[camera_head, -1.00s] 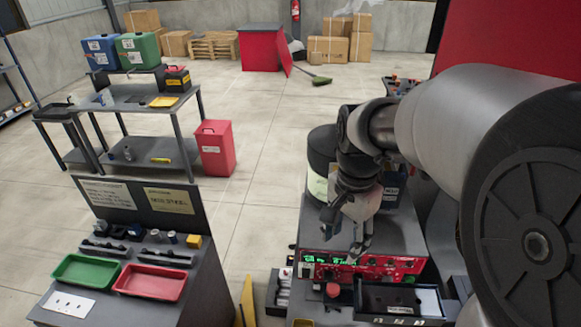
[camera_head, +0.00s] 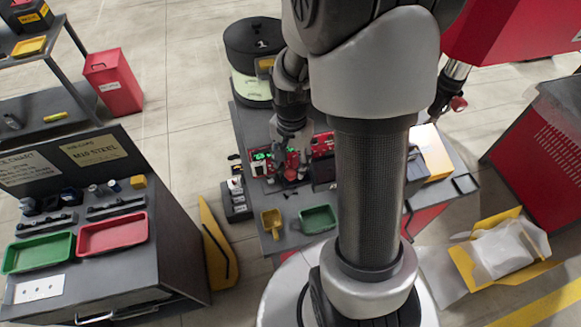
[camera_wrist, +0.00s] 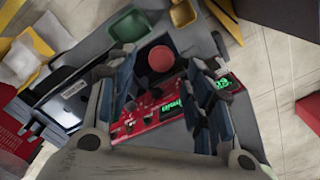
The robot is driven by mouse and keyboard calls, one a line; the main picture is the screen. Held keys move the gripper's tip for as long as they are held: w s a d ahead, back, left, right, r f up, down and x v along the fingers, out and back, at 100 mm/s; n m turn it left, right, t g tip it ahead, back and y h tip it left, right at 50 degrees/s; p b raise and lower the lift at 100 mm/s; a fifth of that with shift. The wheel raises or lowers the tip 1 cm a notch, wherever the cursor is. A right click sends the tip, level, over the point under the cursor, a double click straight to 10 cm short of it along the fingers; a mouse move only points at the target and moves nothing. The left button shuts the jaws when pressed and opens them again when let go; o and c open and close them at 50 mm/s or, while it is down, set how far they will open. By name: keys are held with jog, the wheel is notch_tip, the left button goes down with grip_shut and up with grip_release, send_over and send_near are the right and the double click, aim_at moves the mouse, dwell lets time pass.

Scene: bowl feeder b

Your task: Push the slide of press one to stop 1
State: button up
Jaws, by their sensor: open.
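I cannot make out a slide or a mark for stop 1 in either view. A black and cream drum marked 1 (camera_head: 256,45) stands behind the bench. A red control panel (camera_head: 322,146) with green displays is on the bench, and it also shows in the wrist view (camera_wrist: 148,108). My gripper (camera_head: 291,168) hangs over the panel in the head view, partly blending with it. In the wrist view my gripper (camera_wrist: 170,75) has its fingers wide apart with nothing held. A round red button (camera_wrist: 162,59) shows between them. Whether the fingers touch the panel is unclear.
A large red machine (camera_head: 510,35) stands at right. A dark workstation (camera_head: 100,270) with a red tray (camera_head: 112,234) is at left.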

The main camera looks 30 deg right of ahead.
aim_at(291, 172)
jog(key=shift+a+f, duration=0.1)
jog(key=shift+f, duration=1.85)
jog(key=shift+c, duration=0.4)
grip_shut()
